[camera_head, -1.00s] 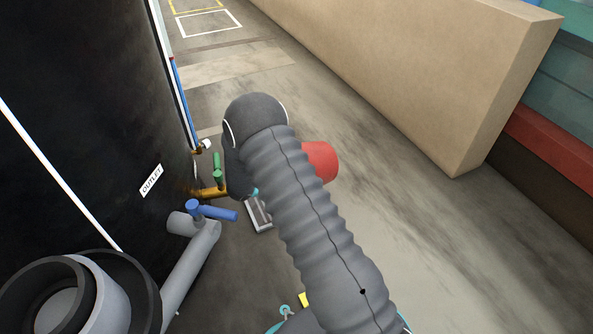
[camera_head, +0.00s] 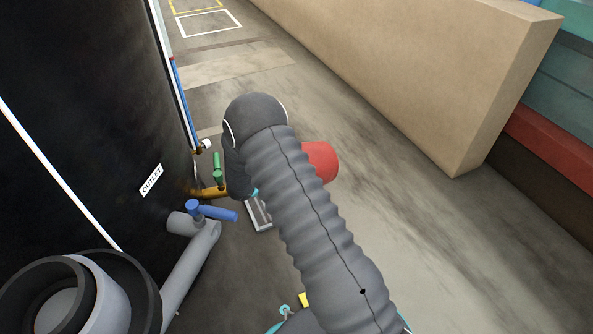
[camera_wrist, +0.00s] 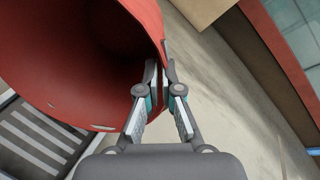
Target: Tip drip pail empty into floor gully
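The red drip pail (camera_wrist: 85,50) fills the upper left of the wrist view, tilted, with its open mouth and dark inside showing. No liquid can be made out in it. My gripper (camera_wrist: 164,78) is shut on the pail's wall at the rim, one finger on each side. In the head view the pail (camera_head: 321,162) shows as a red end to the right of my arm, which hides the rest of it and my gripper. The floor gully (camera_head: 258,213) is a small grating left of my arm; its slatted grating (camera_wrist: 38,135) shows beyond the pail's rim in the wrist view.
A dark tank wall marked OUTLET (camera_head: 151,180) stands on the left. A grey pipe (camera_head: 192,262) with a blue valve handle (camera_head: 213,212) and a green-handled valve (camera_head: 217,170) stick out near the gully. A tan block (camera_head: 420,75) bounds the right. The floor between is clear.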

